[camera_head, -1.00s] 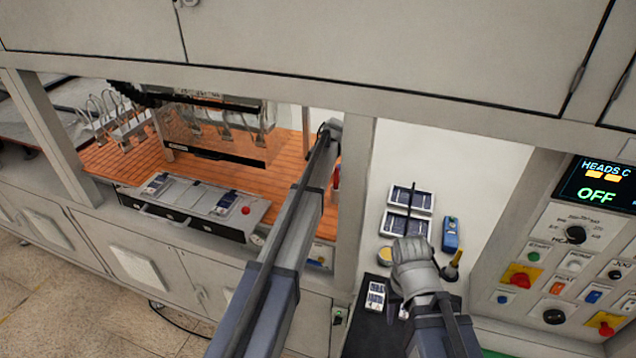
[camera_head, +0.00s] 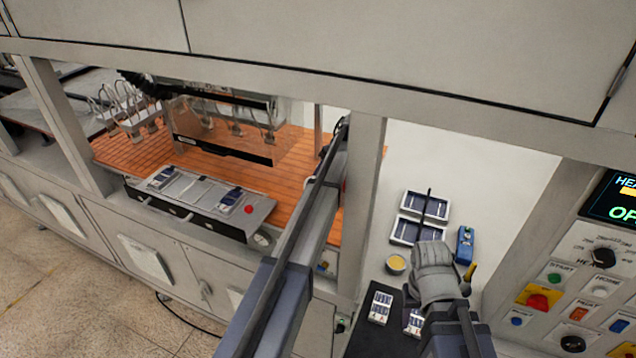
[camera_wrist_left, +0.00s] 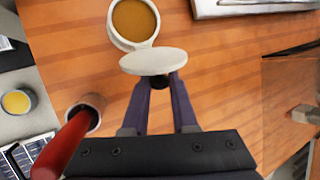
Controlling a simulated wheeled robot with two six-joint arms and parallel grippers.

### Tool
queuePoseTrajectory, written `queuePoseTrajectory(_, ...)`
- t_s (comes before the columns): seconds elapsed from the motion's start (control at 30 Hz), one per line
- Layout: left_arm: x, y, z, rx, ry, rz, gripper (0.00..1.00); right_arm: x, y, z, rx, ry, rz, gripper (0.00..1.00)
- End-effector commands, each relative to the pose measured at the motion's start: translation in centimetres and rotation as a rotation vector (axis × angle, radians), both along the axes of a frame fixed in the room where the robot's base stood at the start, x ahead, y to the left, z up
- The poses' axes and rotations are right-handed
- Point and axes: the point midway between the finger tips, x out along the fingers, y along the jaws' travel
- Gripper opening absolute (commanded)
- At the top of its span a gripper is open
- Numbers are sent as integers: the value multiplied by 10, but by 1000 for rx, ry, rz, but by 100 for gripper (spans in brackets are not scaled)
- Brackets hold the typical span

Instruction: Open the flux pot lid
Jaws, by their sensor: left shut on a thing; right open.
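The flux pot (camera_wrist_left: 134,20), a white cup with amber content, stands uncovered on the orange-brown slatted surface in the left wrist view. Its lid, a pale disc (camera_wrist_left: 153,62) with a dark knob, is held tilted over the pot's near rim. I cannot tell whether lid and rim touch. My left gripper (camera_wrist_left: 160,84) is shut on the lid's knob. In the head view the left arm reaches past the post, and its gripper and the pot are hidden. My right gripper (camera_head: 437,272) is over the dark mat at the right; its fingertips are not clear.
A red-handled tool stands in a round holder (camera_wrist_left: 92,106) beside my left gripper. A grey post (camera_head: 364,200) stands close to the left arm. A small yellow-filled dish (camera_head: 396,264), solar-cell trays (camera_head: 417,231) and a blue device (camera_head: 465,245) lie around my right gripper. A control panel (camera_head: 580,280) is at right.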

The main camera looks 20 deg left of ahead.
Motion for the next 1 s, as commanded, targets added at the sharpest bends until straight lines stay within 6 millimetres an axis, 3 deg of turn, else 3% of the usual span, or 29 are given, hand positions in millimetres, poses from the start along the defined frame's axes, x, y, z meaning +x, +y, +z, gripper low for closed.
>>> queuePoseTrajectory(0.53, -1, -2, -2, -4, 25, 2, 0, 0, 0, -3, 0, 0, 1, 50)
queuePoseTrajectory(0.57, -1, -2, -2, -4, 25, 2, 28, 0, 0, -3, 0, 0, 1, 50)
queuePoseTrajectory(0.6, -1, -2, -1, -4, 25, 2, 33, 0, 0, -3, 0, 0, 1, 50)
queuePoseTrajectory(0.8, 0, -1, -1, -2, 24, 1, 56, 0, 0, -3, 0, 0, 1, 50)
queuePoseTrajectory(1.0, 0, -1, -1, -1, 23, 2, 57, 0, 0, -3, 0, 0, 1, 50)
